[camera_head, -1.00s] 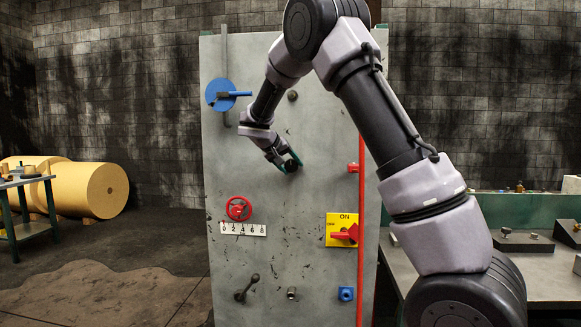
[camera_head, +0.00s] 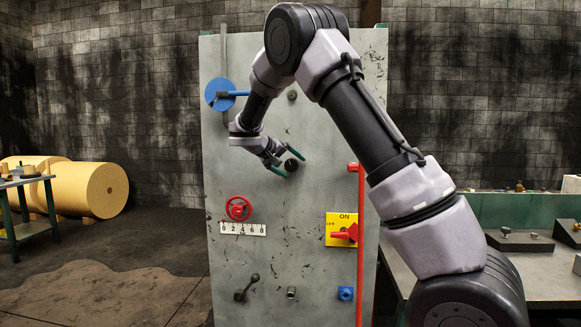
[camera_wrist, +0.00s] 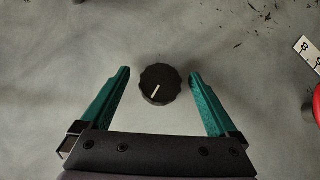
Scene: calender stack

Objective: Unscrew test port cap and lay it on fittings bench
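The cap is a round black knurled knob (camera_head: 291,165) with a white line on its face. It sits on the upright grey panel (camera_head: 325,130). In the wrist view the black cap (camera_wrist: 159,85) lies between my gripper's teal fingers, near the tips, with clear space on both sides. My gripper (camera_wrist: 158,73) is open and holds nothing. In the head view my gripper (camera_head: 294,166) has its fingertips above and below the cap. A grey-topped bench (camera_head: 545,285) stands at the right; I cannot tell whether it is the fittings bench.
The panel carries a blue disc with a handle (camera_head: 222,95), a red handwheel (camera_head: 238,208) above a scale, a yellow ON switch plate (camera_head: 342,219) and a red vertical pipe (camera_head: 361,250). Another table (camera_head: 25,181) and yellow rolls (camera_head: 95,190) stand at the left.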

